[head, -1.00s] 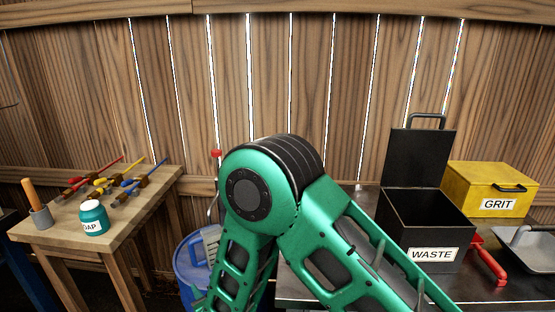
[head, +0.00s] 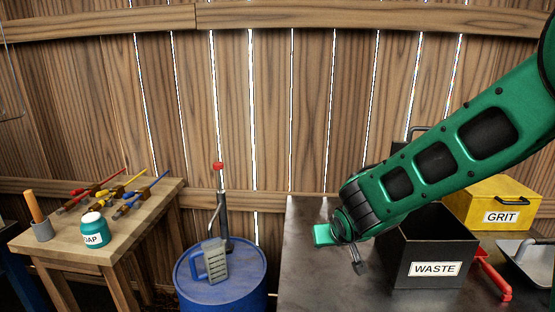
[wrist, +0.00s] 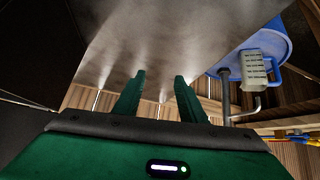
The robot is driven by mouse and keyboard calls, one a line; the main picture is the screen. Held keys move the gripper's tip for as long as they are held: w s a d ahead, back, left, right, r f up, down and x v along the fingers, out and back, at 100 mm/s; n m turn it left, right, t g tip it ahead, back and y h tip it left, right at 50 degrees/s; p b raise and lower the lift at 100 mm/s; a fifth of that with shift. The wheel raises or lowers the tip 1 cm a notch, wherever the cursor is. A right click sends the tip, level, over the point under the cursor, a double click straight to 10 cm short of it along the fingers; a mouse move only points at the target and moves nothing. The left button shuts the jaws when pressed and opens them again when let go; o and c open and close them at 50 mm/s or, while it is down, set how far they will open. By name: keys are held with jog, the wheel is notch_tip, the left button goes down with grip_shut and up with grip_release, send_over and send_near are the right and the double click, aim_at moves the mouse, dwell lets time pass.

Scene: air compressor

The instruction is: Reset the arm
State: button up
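My green arm comes in from the right in the head view and bends down over the dark metal table (head: 305,275). My gripper (wrist: 160,82) shows in the wrist view with its two green fingers apart and nothing between them. In the head view its green end shows at the wrist, left of the black WASTE bin (head: 435,269), and its fingers are hard to make out.
A wooden bench (head: 152,198) holds screwdrivers and a SOAP jar (head: 93,232). A yellow GRIT box (head: 502,217), a red-handled tool (head: 493,275) and a grey pan are at right.

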jog(key=s+d+r+g, duration=0.1)
jog(key=s+d+r, duration=0.1)
jog(key=s+d, duration=0.35)
jog(key=s+d+r+m+g, duration=0.1)
jog(key=s+d+r, duration=0.25)
jog(key=s, duration=0.25)
jog(key=s+d+r+g, duration=0.1)
jog(key=s+d+r, duration=0.1)
jog(key=s+d, duration=0.4)
jog(key=s+d+f+m+g, duration=0.1)
jog(key=s+d+m+g, duration=0.1)
jog(key=s+d, duration=0.3)
jog(key=s+d+f+m+g, duration=0.1)
jog(key=s+d+m+g, duration=0.2)
jog(key=s, duration=0.9)
jog(key=d+m, duration=0.1)
jog(key=d, duration=0.2)
jog(key=shift+s+m, duration=0.25)
jog(key=shift+m, duration=0.05)
jog(key=shift+d, duration=0.1)
jog(key=shift+w+f, duration=0.25)
jog(key=shift+w, duration=0.4)
jog(key=shift+c, duration=0.2)
